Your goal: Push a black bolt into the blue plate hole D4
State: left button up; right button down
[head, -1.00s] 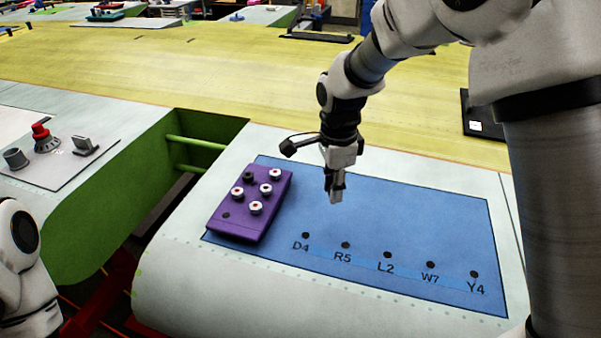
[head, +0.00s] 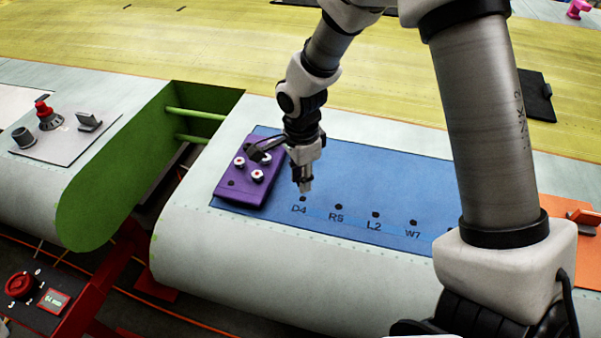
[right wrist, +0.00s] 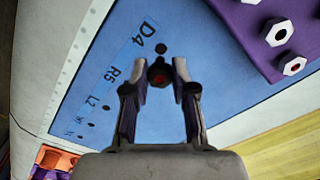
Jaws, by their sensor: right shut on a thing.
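The blue plate (head: 360,160) lies on the pale wing surface, with a row of dark holes labelled D4, R5, L2 and W7. My right gripper (head: 305,188) is just above hole D4 (head: 303,199). In the right wrist view it is shut on a black bolt (right wrist: 159,73) with a reddish centre, held between the fingertips. Hole D4 (right wrist: 161,48) shows there just beyond the bolt, uncovered, so the bolt appears apart from it. The bolt's lower end is hidden. My left gripper is out of view.
A purple block (head: 240,197) with several white-headed bolts stands left of the gripper, close to its wrist. A green-edged gap (head: 110,190) separates the wing sections. An orange tray (head: 567,211) is at the right edge. The plate's middle is clear.

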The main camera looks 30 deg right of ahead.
jog(key=shift+f+b, duration=0.35)
jog(key=shift+f, duration=0.55)
jog(key=shift+w+d+f, duration=0.1)
jog(key=shift+d+f, duration=0.05)
jog(key=shift+f, duration=0.25)
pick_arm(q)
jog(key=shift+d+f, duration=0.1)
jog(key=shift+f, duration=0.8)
pick_arm(e)
jog(key=shift+r, duration=0.15)
jog(key=shift+f+b, duration=1.1)
jog(key=shift+f, duration=0.25)
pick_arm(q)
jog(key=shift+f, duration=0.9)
pick_arm(e)
jog(key=c, duration=0.9)
grip_release()
